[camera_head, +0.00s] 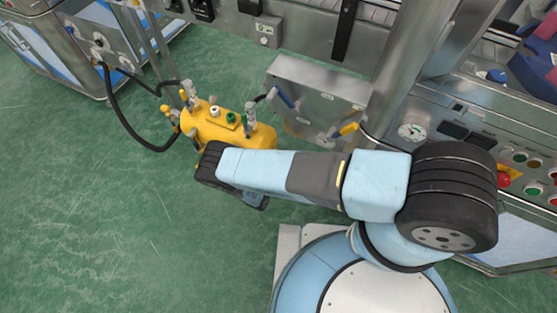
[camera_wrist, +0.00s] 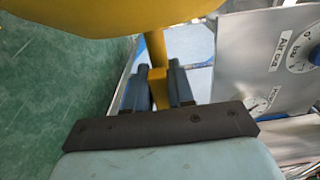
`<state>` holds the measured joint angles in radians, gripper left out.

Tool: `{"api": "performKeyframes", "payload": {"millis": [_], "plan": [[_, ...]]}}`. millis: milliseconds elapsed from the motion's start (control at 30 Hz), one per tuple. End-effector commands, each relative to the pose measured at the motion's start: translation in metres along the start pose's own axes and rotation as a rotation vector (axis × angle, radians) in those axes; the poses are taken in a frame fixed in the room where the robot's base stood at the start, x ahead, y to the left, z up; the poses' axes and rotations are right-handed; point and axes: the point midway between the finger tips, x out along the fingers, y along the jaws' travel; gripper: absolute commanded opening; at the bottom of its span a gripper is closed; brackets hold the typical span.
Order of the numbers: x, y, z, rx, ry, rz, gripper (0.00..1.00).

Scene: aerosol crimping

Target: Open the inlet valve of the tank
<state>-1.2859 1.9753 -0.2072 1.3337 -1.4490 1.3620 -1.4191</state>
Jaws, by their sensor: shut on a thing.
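The yellow tank (camera_head: 205,125) stands on the green floor in the head view, with several small valves on top and at its ends. Yellow valve handles (camera_head: 184,97) show at its left end, and a grey valve (camera_head: 250,115) stands at its right end. My forearm covers the tank's near side. In the wrist view, my gripper (camera_wrist: 159,72) is shut on a yellow bar (camera_wrist: 156,50) that looks like a valve lever. A large yellow surface (camera_wrist: 110,15), probably the tank, fills the top left. The valve body behind the lever is hidden; I cannot tell if it is open.
A steel box (camera_head: 315,95) with a blue lever (camera_head: 285,97) and a yellow lever (camera_head: 344,130) is right of the tank. A black hose (camera_head: 125,125) runs left from the tank to a steel cabinet. A panel with gauges (camera_wrist: 298,50) is close on the right.

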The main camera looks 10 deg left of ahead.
Motion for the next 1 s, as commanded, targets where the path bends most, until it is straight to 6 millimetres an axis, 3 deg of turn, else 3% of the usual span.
{"api": "performKeyframes", "payload": {"millis": [500,533,700,1000], "plan": [[-0.0086,0.0053,0.0054,-0.020,-0.013,0.013,0.00],[-0.0090,0.0054,0.0056,-0.019,-0.014,0.013,0.24],[-0.0084,0.0047,0.0053,-0.019,-0.013,0.011,0.40],[-0.0075,0.0032,0.0048,-0.019,-0.011,0.006,0.44]]}}
